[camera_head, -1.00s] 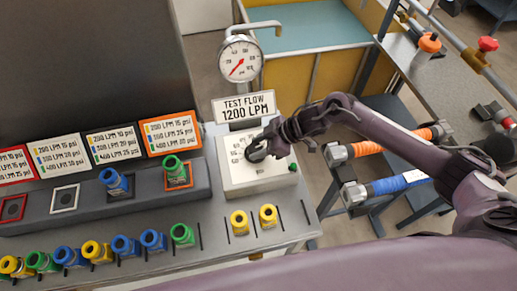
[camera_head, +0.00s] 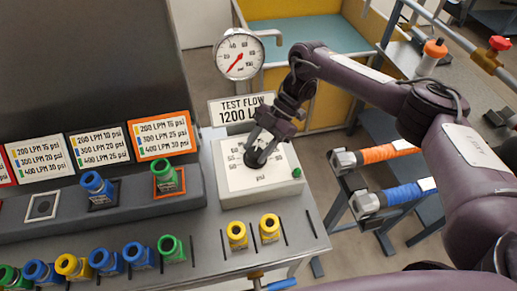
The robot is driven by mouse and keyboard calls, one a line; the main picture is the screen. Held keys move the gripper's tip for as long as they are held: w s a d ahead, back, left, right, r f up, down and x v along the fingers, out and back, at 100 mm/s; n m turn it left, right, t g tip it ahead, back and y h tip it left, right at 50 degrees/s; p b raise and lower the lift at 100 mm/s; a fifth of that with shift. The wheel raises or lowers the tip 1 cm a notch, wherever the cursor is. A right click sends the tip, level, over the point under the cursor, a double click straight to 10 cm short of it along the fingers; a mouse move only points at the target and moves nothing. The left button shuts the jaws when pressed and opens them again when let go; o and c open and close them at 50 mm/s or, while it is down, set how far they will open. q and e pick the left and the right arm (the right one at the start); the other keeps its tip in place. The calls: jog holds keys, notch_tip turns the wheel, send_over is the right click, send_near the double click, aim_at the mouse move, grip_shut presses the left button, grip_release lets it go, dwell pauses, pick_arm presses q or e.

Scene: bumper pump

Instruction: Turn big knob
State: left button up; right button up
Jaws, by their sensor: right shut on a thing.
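The big knob (camera_head: 255,158) is black and round, on the sloped white dial panel marked "psi" (camera_head: 262,181) at the middle of the bench. My right gripper (camera_head: 262,146) comes down from above and is shut on the knob. The fingers hide part of the knob and of the dial numbers, so I cannot read the setting. My left gripper is not in view.
A pressure gauge (camera_head: 239,56) stands behind the panel, with a "TEST FLOW 1200 LPM" sign (camera_head: 240,107) partly hidden by my arm. A small green button (camera_head: 296,172) is on the panel's right.

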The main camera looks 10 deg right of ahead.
jog(key=shift+w+n+g, duration=0.1)
jog(key=shift+n+g, duration=0.3)
jog(key=shift+n, duration=0.1)
jog(key=o, duration=0.9)
jog(key=shift+o, duration=0.2)
jog(key=b+v, duration=0.1)
jog(key=v, duration=0.4)
jog(key=shift+w+d+r, duration=0.15)
jog(key=shift+r, duration=0.1)
jog(key=shift+b+v, duration=0.4)
jog(key=shift+v, duration=0.65)
